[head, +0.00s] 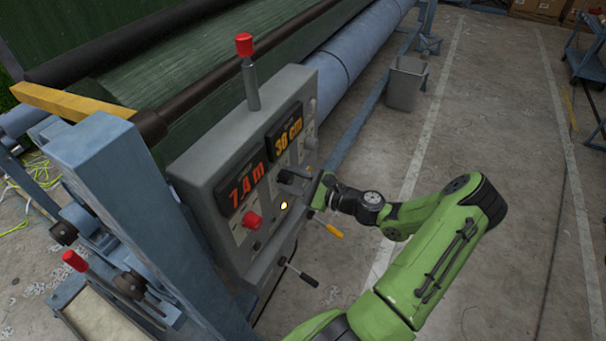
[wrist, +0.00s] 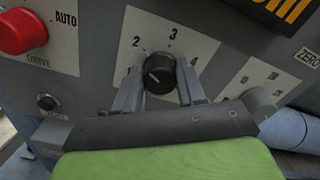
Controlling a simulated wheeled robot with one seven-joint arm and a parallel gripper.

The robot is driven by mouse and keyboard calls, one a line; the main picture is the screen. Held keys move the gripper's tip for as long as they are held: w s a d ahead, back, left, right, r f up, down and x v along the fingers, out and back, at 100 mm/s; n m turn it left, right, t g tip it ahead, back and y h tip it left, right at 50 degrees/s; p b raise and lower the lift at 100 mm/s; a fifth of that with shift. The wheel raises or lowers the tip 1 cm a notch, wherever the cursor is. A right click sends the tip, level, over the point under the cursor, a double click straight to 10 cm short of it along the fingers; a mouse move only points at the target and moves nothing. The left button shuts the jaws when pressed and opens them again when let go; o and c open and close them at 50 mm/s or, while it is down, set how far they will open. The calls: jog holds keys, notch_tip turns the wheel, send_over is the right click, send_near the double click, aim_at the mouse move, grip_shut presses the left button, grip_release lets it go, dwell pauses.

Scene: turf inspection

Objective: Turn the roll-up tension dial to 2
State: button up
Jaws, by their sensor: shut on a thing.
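The roll-up tension dial is a round black knob (wrist: 159,74) on a pale plate marked 2, 3 and 4 in the wrist view. The 2 is at its upper left, the 3 above it and the 4 to its right. A pale mark shows on the left part of the knob's face; I cannot tell exactly which number it points to. My gripper (head: 291,180) is at the control box face, with one finger on each side of the knob, shut on it. In the head view my gripper hides the dial.
The grey control box (head: 203,165) carries red and orange displays, a red-topped post (head: 245,65) and a red knob (head: 252,220), also in the wrist view (wrist: 22,32).

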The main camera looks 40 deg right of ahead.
jog(key=shift+d+r, duration=0.25)
jog(key=shift+d, duration=0.05)
jog(key=o, duration=0.8)
jog(key=shift+w, duration=0.1)
jog(key=shift+o, duration=1.3)
jog(key=shift+d+f, duration=0.15)
jog(key=shift+s, duration=0.25)
jog(key=d+v, duration=0.1)
jog(key=v, duration=1.5)
jog(key=shift+d+f+h, duration=0.15)
jog(key=shift+d+h, duration=0.1)
jog(key=shift+h, duration=0.05)
jog(key=shift+w, duration=0.1)
